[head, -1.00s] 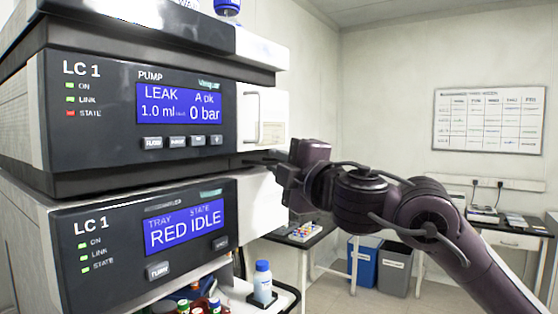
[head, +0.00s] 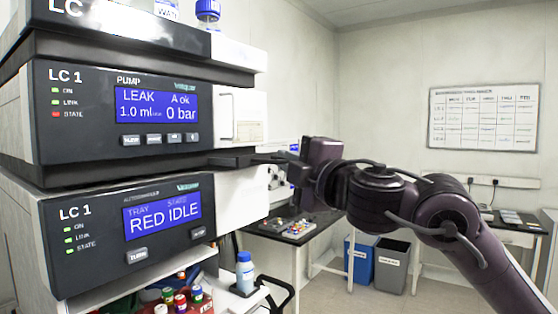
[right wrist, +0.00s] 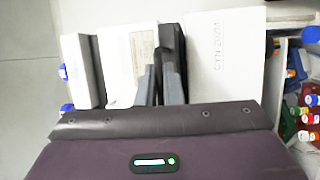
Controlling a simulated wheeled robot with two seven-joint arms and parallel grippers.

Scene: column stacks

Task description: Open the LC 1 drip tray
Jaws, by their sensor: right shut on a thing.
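The LC 1 stack shows at the left in the head view, with the pump (head: 110,112) above the autosampler (head: 135,222). The drip tray (head: 236,159) is a thin dark piece at the gap between these two modules. It sticks out to the right, towards my right gripper (head: 290,158). My right gripper is shut on the tray's outer end, and its palm hides part of the contact. In the right wrist view its two fingers (right wrist: 160,86) are close together at a dark bar between white housings. My left gripper is not in view.
The pump display reads LEAK, with a red STATE light. A side table (head: 290,228), a blue bin (head: 360,260) and a grey bin (head: 391,265) are behind. Floor near the bins is clear.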

